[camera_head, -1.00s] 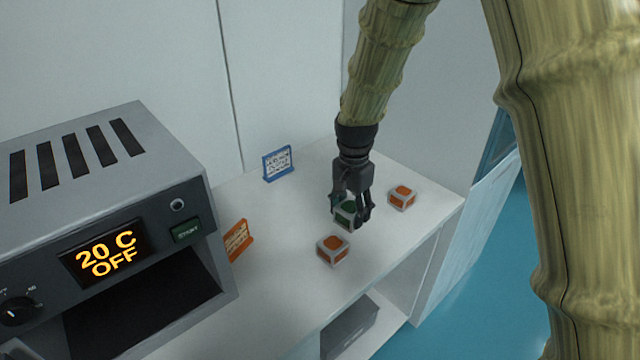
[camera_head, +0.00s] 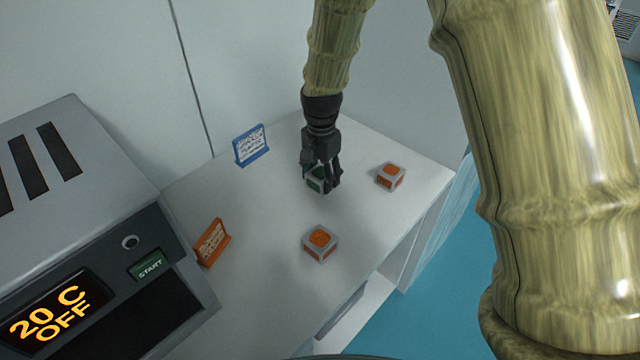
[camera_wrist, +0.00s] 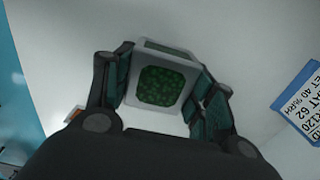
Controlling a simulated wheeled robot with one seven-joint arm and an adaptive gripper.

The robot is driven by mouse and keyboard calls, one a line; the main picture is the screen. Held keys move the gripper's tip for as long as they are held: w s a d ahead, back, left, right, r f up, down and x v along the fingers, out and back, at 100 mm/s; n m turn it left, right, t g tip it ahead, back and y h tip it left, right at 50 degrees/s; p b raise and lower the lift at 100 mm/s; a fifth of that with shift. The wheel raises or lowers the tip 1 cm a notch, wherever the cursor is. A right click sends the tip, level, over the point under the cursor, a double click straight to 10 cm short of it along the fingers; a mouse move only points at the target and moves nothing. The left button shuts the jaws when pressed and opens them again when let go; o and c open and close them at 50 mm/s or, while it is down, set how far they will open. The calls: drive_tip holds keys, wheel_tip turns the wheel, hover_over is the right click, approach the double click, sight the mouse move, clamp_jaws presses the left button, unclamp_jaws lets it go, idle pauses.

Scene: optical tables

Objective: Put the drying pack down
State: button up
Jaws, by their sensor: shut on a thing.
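The drying pack (camera_head: 316,181) is a small grey-edged cube with green faces. My gripper (camera_head: 323,180) is shut on it, at the middle of the white table top (camera_head: 262,225). In the wrist view the pack (camera_wrist: 161,85) sits between the two fingers, its green face toward the camera. The gripper points down, and its fingers hide part of the pack in the head view. I cannot tell whether the pack's underside touches the table.
Two orange-faced cubes stand near, one in front (camera_head: 319,244) and one to the right (camera_head: 390,177). A blue-framed sign (camera_head: 251,145) stands behind, an orange sign (camera_head: 212,243) at left. A grey oven (camera_head: 90,230) reading "20 C OFF" fills the left. Bare table lies between them.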

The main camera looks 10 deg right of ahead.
drive_tip(key=shift+w+f, duration=0.2)
drive_tip(key=shift+f, duration=0.05)
drive_tip(key=shift+s+f, duration=0.2)
drive_tip(key=shift+f, duration=0.05)
drive_tip(key=shift+s+f+p, duration=0.25)
drive_tip(key=shift+f+p, duration=0.2)
drive_tip(key=shift+f, duration=0.75)
drive_tip(key=shift+w+f, duration=0.2)
drive_tip(key=shift+f, duration=0.1)
drive_tip(key=shift+c, duration=0.4)
drive_tip(key=shift+s+r, duration=0.15)
drive_tip(key=shift+s, duration=0.05)
drive_tip(key=o, duration=1.2)
drive_tip(key=shift+w+f, duration=0.15)
drive_tip(key=shift+f, duration=0.1)
drive_tip(key=shift+r, duration=0.1)
